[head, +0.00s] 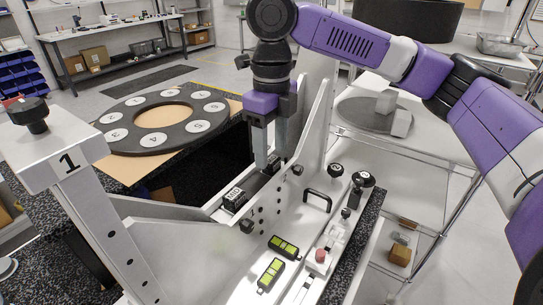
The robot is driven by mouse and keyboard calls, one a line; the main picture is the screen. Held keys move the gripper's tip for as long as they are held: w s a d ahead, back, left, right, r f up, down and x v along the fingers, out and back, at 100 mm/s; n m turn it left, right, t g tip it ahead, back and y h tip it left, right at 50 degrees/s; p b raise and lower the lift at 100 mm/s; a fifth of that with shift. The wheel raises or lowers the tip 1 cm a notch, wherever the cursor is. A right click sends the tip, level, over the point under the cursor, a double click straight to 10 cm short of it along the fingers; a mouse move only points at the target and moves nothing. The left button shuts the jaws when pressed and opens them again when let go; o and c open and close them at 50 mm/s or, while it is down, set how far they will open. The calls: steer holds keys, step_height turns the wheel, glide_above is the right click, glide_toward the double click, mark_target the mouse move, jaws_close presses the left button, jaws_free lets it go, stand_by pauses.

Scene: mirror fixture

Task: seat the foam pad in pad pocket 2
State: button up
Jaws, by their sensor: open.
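My gripper (272,164) points down inside the grey metal fixture (180,235), its two fingers apart. A small dark block shows low near the fingertips, partly hidden by them; I cannot tell whether it touches them. A black block with white lettering (233,200) sits to the left of and nearer than the fingers, on the fixture. I cannot tell which dark piece, if any, is the foam pad. Pad pocket 2 cannot be made out either. Two yellow-green pieces in black frames (284,246) lie on the fixture's near plate.
A post marked 1 with a black knob (30,113) stands at left. An upright plate (315,125) rises right of my gripper. A black handle (318,198), black knobs (336,170) and a red button (320,256) stand at right. A black numbered ring (163,150) lies behind.

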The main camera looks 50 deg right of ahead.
mark_target(272, 160)
step_height(272, 160, up, 10)
steer(key=shift+f, duration=0.2)
steer(key=shift+s, duration=0.1)
stand_by(0.6)
